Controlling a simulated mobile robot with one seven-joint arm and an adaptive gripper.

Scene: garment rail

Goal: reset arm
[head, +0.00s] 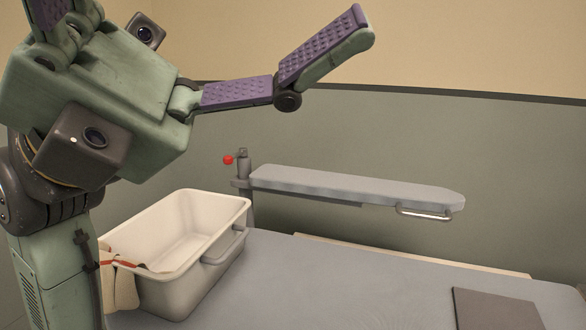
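My gripper (195,25) is raised at the upper left of the head view, close to the camera. Its body is pale green, with dark camera housings on its sides. One finger with purple studded pads reaches out to the right and bends upward. The other finger shows only partly at the top left edge, and its tip is out of the picture. The fingers are spread wide apart, with nothing visible between them. My gripper is above the white bin and the table, touching neither.
A white bin (221,208) stands at the table's left, with a beige, red-edged cloth (121,285) draped over its near-left rim. Behind it, a grey padded board (355,186) juts rightward from a post with a red knob (228,160). A dark flat panel (495,310) lies on the grey table (340,285), whose middle is clear.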

